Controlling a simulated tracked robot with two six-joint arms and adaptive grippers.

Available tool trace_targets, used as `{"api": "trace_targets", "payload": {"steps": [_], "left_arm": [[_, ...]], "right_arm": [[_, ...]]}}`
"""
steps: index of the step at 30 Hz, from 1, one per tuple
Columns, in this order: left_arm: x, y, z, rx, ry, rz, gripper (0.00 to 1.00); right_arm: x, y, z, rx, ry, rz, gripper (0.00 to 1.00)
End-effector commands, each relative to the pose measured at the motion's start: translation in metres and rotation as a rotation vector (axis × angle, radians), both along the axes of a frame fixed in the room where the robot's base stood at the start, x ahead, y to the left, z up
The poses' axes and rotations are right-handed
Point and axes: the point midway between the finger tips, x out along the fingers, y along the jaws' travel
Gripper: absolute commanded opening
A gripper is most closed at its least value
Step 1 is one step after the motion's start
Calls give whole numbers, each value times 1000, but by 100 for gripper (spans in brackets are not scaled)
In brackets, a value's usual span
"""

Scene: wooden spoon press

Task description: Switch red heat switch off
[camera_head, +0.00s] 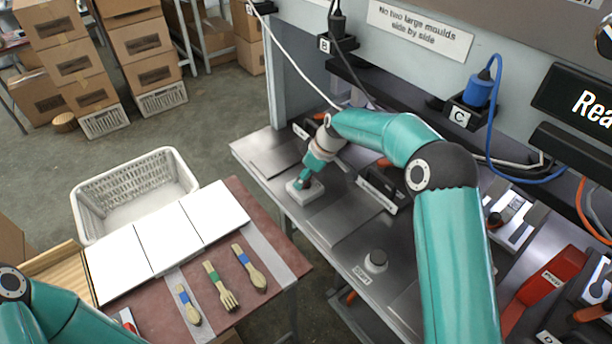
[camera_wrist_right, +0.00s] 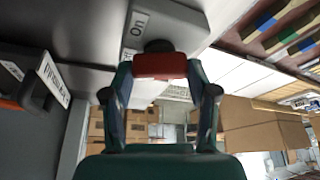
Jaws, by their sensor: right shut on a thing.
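The heat switch is a pale box (camera_head: 304,193) on the near left part of the steel bench in the head view. In the right wrist view its box (camera_wrist_right: 180,22) carries an "On" label, and a red switch lever (camera_wrist_right: 160,66) sticks out on a dark pivot. My right gripper (camera_head: 303,184) is at the box, and its fingers close on the red lever from both sides in the wrist view. The lever is hidden behind the gripper in the head view. My left arm shows at the lower left, with its gripper out of frame.
A red handle (camera_head: 552,276) is at the right. A side table (camera_head: 286,262) holds white panels and wooden cutlery, beside a white basket (camera_head: 134,190). Cardboard boxes (camera_head: 60,60) stand behind.

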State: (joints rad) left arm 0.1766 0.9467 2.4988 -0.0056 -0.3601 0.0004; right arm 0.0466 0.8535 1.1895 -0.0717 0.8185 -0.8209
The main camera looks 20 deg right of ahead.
Motion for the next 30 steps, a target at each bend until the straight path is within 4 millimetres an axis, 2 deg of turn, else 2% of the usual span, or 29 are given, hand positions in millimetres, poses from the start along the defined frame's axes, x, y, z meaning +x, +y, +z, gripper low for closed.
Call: {"api": "trace_targets", "payload": {"steps": [9, 23, 24, 27, 30], "left_arm": [[0, 0, -3, 0, 0, 0, 83], [0, 0, -3, 0, 0, 0, 83], [0, 0, -3, 0, 0, 0, 83], [0, 0, -3, 0, 0, 0, 83], [0, 0, -3, 0, 0, 0, 83]], "right_arm": [[1, -2, 1, -4, -4, 108, 23], [1, -2, 1, -5, -4, 123, 23], [1, -2, 1, -5, -4, 124, 65], [1, -1, 1, -5, -4, 122, 82], [1, -1, 0, -4, -3, 121, 83]]}}
